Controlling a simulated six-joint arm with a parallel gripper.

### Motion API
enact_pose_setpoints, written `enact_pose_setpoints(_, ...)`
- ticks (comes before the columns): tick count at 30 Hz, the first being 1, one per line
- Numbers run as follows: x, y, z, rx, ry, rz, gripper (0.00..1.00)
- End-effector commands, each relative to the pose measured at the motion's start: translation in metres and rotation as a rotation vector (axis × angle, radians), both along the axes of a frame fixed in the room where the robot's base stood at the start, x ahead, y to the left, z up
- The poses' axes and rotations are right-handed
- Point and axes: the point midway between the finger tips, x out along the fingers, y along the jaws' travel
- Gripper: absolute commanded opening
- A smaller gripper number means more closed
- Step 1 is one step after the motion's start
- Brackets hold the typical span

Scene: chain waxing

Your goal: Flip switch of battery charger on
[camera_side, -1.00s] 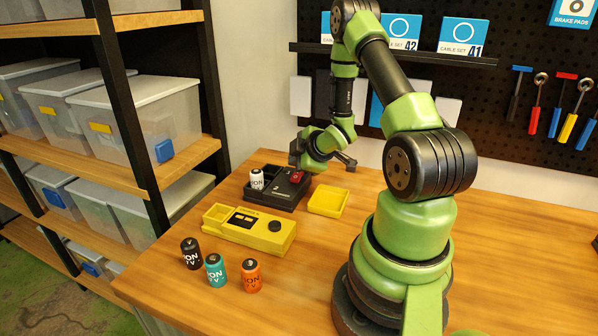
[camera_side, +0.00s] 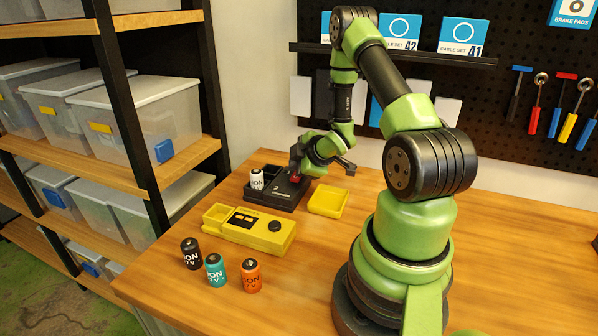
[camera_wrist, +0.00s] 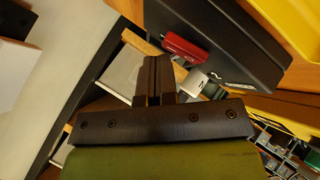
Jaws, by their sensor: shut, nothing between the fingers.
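The black battery charger (camera_side: 283,197) lies on the wooden table, with a white battery (camera_side: 257,179) standing in its left part. Its red switch (camera_side: 296,178) is on the right part, partly hidden by my gripper. In the wrist view the red switch (camera_wrist: 186,47) sits on the dark charger body (camera_wrist: 225,40), just beyond my fingertips. My gripper (camera_wrist: 153,62) is shut and empty, its fingers pointing at the charger close to the switch. I cannot tell whether the fingertips touch it.
A yellow device (camera_side: 250,229) lies in front of the charger, and a yellow tray (camera_side: 328,200) lies to its right. A black battery (camera_side: 191,252), a teal battery (camera_side: 215,270) and an orange battery (camera_side: 251,275) stand near the front edge. The table's right side is clear.

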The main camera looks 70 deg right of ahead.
Motion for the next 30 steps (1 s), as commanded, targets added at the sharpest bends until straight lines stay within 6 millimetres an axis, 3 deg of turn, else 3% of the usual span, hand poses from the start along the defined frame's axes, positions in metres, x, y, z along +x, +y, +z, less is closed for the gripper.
enact_pose_setpoints(17, 0.000, 0.000, -0.002, -0.001, 0.000, 0.000, 0.00)
enact_pose_setpoints(30, 0.000, 0.003, 0.013, -0.001, 0.000, 0.001, 0.00)
